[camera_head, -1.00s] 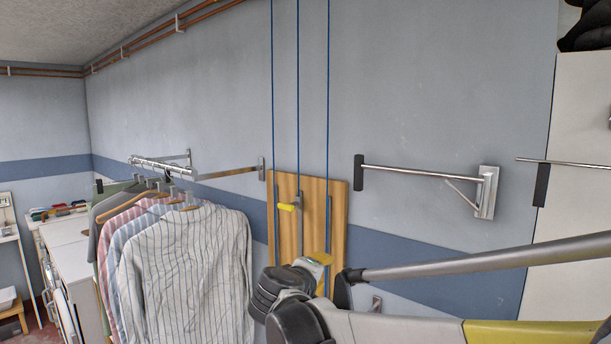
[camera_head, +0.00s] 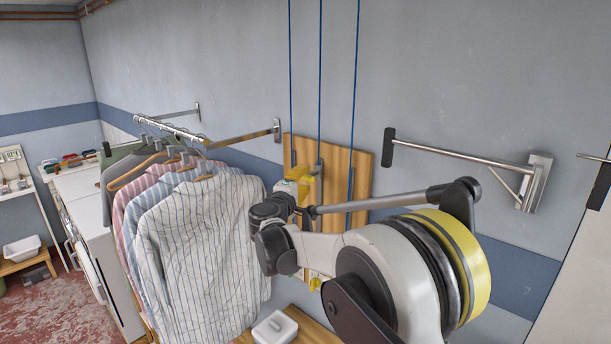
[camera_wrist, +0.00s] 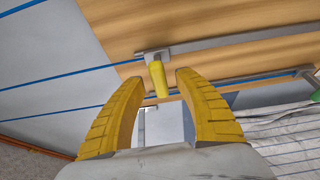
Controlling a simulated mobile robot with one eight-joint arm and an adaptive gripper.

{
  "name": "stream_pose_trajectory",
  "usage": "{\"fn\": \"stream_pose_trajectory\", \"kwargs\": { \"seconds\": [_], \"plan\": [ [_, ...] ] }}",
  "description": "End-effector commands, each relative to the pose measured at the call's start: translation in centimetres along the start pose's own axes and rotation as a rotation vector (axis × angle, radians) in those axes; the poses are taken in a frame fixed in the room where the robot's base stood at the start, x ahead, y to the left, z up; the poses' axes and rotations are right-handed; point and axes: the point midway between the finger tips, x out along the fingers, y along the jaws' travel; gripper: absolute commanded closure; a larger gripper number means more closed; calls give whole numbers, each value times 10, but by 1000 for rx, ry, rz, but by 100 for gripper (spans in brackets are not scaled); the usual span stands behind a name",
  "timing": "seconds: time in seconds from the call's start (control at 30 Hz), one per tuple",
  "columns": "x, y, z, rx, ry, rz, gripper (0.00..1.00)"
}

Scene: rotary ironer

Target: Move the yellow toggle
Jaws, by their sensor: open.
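In the wrist view, the yellow toggle (camera_wrist: 158,78) is a short rounded lever on a grey metal rail, fixed to a wooden board (camera_wrist: 215,25). My gripper (camera_wrist: 159,76) is open, with one yellow finger on each side of the toggle. The toggle's free end lies between the fingertips, with a visible gap on both sides. In the head view, my gripper (camera_head: 297,186) is in front of the wooden board (camera_head: 348,165) on the wall. There its yellow fingers mostly hide the toggle, and I cannot separate the two.
Blue cords (camera_head: 320,80) run up the wall from the board. Hanging shirts (camera_head: 195,255) are close left of my gripper. A metal wall bracket (camera_head: 460,152) sticks out to the right. Another yellow part (camera_head: 315,284) shows below my arm.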

Motion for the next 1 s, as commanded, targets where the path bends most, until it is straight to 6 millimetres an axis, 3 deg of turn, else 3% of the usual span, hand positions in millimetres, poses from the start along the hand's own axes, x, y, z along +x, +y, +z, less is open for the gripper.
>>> {"fn": "stream_pose_trajectory", "kwargs": {
  "seconds": [0.17, 0.43, 0.47, 0.57, 0.6, 1.0],
  "plan": [
    [14, 0, 0, 0, -1, 0, 60],
    [15, 0, 0, 0, 0, 0, 60],
    [15, 0, 0, 0, 0, 0, 65],
    [15, 0, 0, 0, 0, 0, 95],
    [15, 0, 0, 0, 0, 0, 100],
    [16, -6, 0, 0, 0, 0, 100]
  ]
}}
